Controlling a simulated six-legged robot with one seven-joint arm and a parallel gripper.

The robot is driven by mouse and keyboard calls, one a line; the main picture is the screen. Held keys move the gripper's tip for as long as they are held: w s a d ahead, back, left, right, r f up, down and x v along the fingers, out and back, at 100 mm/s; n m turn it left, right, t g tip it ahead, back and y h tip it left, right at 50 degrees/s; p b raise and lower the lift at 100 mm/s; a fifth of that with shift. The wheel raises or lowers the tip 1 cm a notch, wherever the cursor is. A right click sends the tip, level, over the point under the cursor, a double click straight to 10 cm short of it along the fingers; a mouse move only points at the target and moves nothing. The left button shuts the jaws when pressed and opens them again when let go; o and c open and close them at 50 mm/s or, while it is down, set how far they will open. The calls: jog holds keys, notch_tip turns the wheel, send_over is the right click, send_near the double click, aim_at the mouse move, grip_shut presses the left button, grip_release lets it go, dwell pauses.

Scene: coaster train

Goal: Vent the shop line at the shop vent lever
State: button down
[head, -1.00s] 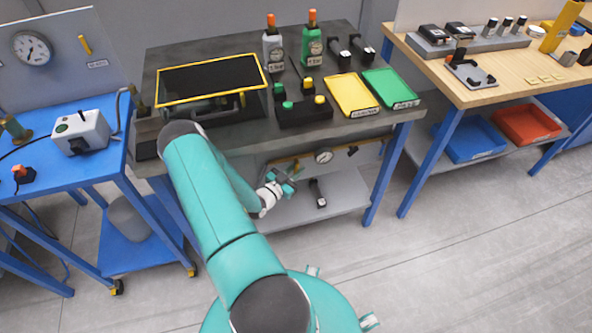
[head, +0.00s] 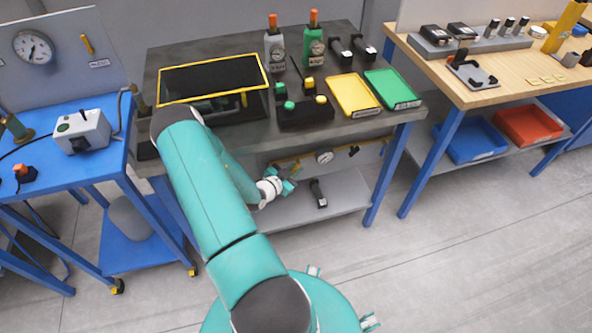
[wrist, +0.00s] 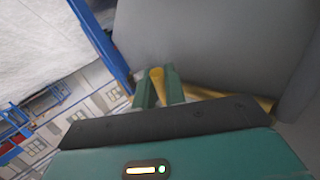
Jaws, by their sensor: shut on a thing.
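My gripper (head: 283,187) is under the front of the dark workbench, at the pipe panel above the lower shelf. In the wrist view its two green fingers (wrist: 157,88) are shut on a yellow lever (wrist: 156,74), which stands between the fingertips. I take this to be the shop vent lever; no label on it is readable. A yellow pipe (wrist: 265,103) runs behind the gripper along the grey surface. In the head view the lever is hidden by my gripper and arm.
A round gauge (head: 324,157) and a black handle (head: 353,151) sit on the pipe panel right of my gripper. A black tool (head: 318,193) lies on the lower shelf (head: 340,200). A blue bench leg (head: 385,178) stands further right. Floor in front is clear.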

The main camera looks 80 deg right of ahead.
jog(key=c, duration=1.8)
grip_release()
jog(key=v, duration=1.3)
jog(key=shift+w+a+r, duration=0.15)
jog(key=shift+a, duration=0.2)
jog(key=o, duration=0.3)
jog(key=shift+o, duration=0.2)
jog(key=s+d+f, duration=0.1)
jog(key=d, duration=0.2)
jog(key=s+d+f+g+h, duration=0.1)
jog(key=s+d, duration=0.1)
jog(key=d, duration=0.2)
jog(key=s+d+f+g, duration=0.1)
jog(key=d, duration=0.2)
jog(key=shift+s+d+f+m+h, duration=0.1)
jog(key=shift+s+d+m+h, duration=0.2)
jog(key=shift+s+d+h, duration=0.1)
